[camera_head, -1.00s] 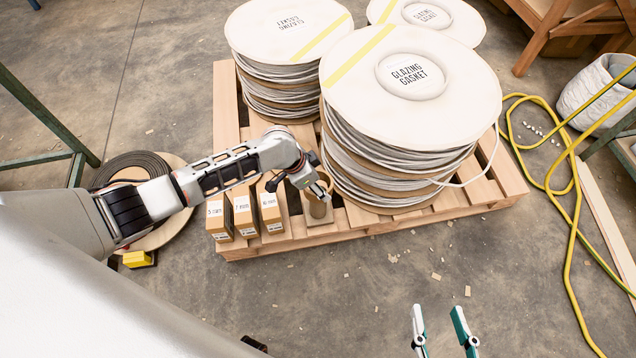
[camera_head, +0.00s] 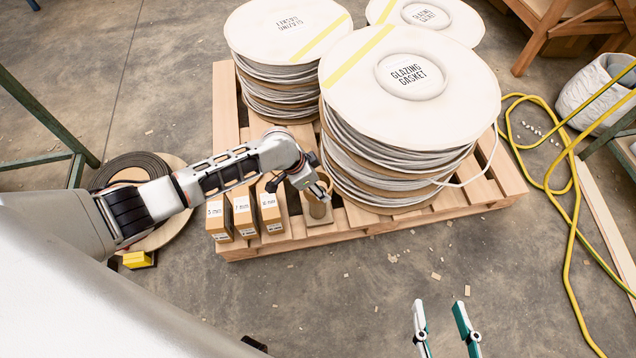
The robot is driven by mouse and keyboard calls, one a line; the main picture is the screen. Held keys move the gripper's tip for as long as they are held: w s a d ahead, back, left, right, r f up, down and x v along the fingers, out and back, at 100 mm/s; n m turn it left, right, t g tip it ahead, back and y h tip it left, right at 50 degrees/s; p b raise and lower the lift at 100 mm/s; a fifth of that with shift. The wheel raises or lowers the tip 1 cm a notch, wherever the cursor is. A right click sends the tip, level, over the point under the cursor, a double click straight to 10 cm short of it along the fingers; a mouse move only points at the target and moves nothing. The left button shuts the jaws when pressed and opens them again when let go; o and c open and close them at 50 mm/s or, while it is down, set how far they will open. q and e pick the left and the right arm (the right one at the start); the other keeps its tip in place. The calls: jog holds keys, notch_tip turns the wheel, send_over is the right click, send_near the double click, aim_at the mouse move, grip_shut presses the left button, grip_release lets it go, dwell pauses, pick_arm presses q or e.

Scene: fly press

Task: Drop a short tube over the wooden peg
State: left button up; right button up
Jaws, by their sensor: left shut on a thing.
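My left gripper (camera_head: 322,189) is at the front edge of the pallet, left of the large front reel. It is shut on a short tan tube (camera_head: 318,208), which stands about upright at a small square base (camera_head: 322,220) on the pallet. The wooden peg cannot be made out; the gripper and tube cover that spot. I cannot tell how far the tube sits over it. My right gripper (camera_head: 440,318) is at the bottom edge, its two fingers spread apart with nothing between them.
Several small labelled boxes (camera_head: 244,216) stand left of the tube on the wooden pallet (camera_head: 400,222). Tall glazing gasket reels (camera_head: 350,140) rise close to the right of my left gripper. A yellow hose (camera_head: 570,250) lies on the floor at right. The front floor is mostly clear.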

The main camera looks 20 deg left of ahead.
pick_arm(q)
jog(key=shift+f, duration=0.1)
pick_arm(e)
jog(key=shift+s+f, duration=0.15)
jog(key=shift+s, duration=0.05)
pick_arm(q)
jog(key=shift+f, duration=0.15)
pick_arm(e)
jog(key=shift+s+f, duration=0.2)
pick_arm(q)
jog(key=shift+f, duration=0.45)
pick_arm(e)
jog(key=shift+w+f, duration=0.1)
jog(key=shift+w, duration=0.1)
jog(key=shift+s+f, duration=0.1)
pick_arm(q)
jog(key=shift+f+b, duration=0.25)
jog(key=shift+b, duration=0.05)
pick_arm(e)
jog(key=shift+s+f, duration=0.3)
pick_arm(q)
jog(key=shift+f, duration=0.4)
pick_arm(e)
jog(key=shift+w+f, duration=0.1)
jog(key=shift+w, duration=0.1)
pick_arm(q)
jog(key=shift+f, duration=0.25)
pick_arm(e)
jog(key=shift+s+f+g, duration=0.3)
